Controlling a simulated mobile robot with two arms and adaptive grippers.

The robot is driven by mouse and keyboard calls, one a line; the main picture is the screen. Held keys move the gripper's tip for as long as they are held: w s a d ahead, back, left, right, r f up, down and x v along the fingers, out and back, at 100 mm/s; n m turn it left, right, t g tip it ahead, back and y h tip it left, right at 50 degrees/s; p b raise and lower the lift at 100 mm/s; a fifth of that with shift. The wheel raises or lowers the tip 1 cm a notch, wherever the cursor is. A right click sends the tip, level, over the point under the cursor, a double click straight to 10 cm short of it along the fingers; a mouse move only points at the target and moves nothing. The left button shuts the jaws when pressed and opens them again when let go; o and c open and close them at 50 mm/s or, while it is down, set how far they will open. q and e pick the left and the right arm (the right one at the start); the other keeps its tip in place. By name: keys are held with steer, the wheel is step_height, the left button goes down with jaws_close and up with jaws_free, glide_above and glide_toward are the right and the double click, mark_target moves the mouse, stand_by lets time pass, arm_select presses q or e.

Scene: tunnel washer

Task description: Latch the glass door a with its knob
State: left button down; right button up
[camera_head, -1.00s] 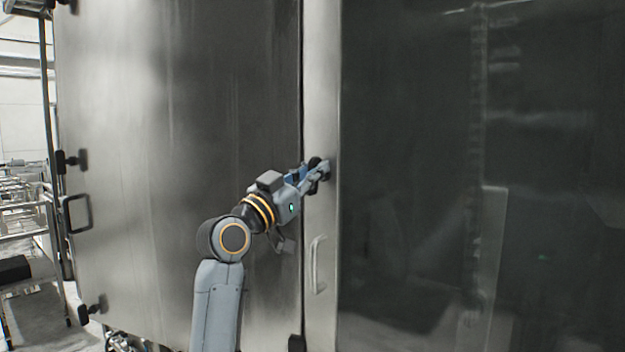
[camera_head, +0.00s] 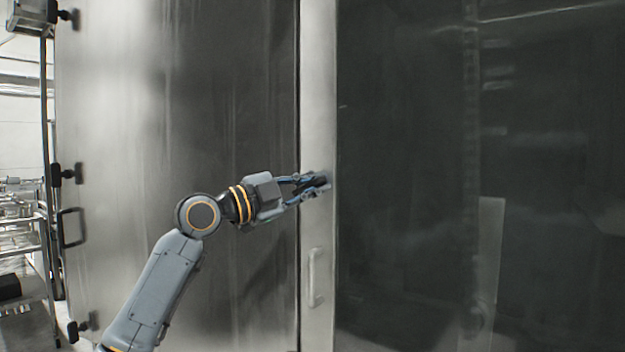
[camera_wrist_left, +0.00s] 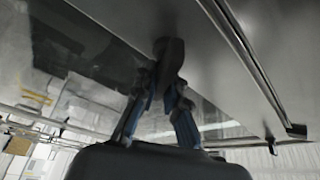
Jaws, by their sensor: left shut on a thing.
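The glass door a (camera_head: 430,130) fills the right of the head view, with a dark pane in a pale metal frame (camera_head: 318,90). My left gripper (camera_head: 322,184) is at that frame, shut on the dark knob (camera_wrist_left: 167,55), which the fingers largely hide in the head view. In the left wrist view the two blue-grey fingertips (camera_wrist_left: 165,84) close around the knob's dark lower end. The frame lies close to the steel panel on its left, with a narrow dark seam between. I cannot tell whether the latch is engaged. My right gripper is not in view.
A pale bar handle (camera_head: 316,277) sits on the door frame below my gripper. The steel panel (camera_head: 180,110) at left carries black knobs (camera_head: 70,173) and a black handle (camera_head: 72,227) at its left edge. Racks stand at far left.

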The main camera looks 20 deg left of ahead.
arm_select(q)
steer(key=m, duration=0.1)
steer(key=m+g+p, duration=0.1)
steer(key=m, duration=0.1)
steer(key=m+g+p, duration=0.1)
steer(key=m, duration=0.1)
steer(key=shift+f+y, duration=0.3)
steer(key=shift+y, duration=0.1)
stand_by(0.3)
steer(key=c, duration=1.4)
jaws_free()
steer(key=shift+w, duration=0.15)
steer(key=v, duration=1.2)
